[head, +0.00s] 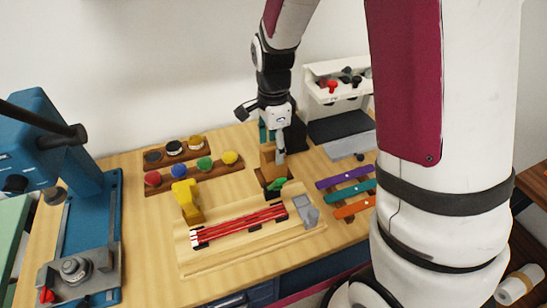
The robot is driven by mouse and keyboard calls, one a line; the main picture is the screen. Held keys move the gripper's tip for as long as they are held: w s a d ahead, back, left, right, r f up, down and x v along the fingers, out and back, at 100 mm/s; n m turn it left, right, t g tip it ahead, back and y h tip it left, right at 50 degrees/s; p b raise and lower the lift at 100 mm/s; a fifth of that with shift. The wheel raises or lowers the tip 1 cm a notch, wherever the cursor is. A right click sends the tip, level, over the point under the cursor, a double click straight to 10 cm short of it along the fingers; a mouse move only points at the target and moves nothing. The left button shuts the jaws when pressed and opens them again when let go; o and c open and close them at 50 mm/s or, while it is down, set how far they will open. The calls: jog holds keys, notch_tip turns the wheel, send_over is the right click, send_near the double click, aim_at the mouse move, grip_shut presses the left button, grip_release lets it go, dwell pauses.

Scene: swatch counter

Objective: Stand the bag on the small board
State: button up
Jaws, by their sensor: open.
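My gripper (279,152) is open and points down at the back middle of the table. It is right above or beside a small tan-brown upright thing (267,163), which may be the bag; the gripper partly covers it, and I cannot tell if they touch. A green piece (277,185) lies just in front of it. A pale wooden board (215,262) lies in front, with red rods (240,222) in a holder. I cannot tell for sure which surface is the small board.
A yellow upright piece (187,200) stands left of the rods. Racks of coloured round pots (204,164) stand behind it. Purple, teal and orange strips (346,177) lie to the right. A blue press (50,150) stands at the left, and a white shelf (322,92) at the back.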

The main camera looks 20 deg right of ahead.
jog(key=s+r+n+t, duration=0.1)
jog(key=s+r+n, duration=0.3)
jog(key=r, duration=0.4)
jog(key=s+r+n+t, duration=0.1)
jog(key=s+r+n, duration=0.25)
jog(key=r, duration=0.45)
jog(key=s+r+n+t, duration=0.2)
jog(key=s+r+n, duration=0.2)
jog(key=s+n, duration=0.6)
jog(key=shift+s+d+r+t, duration=0.15)
jog(key=shift+s+d+t, duration=0.25)
jog(key=shift+s, duration=1.45)
jog(key=shift+a+n, duration=0.1)
jog(key=shift+n, duration=0.15)
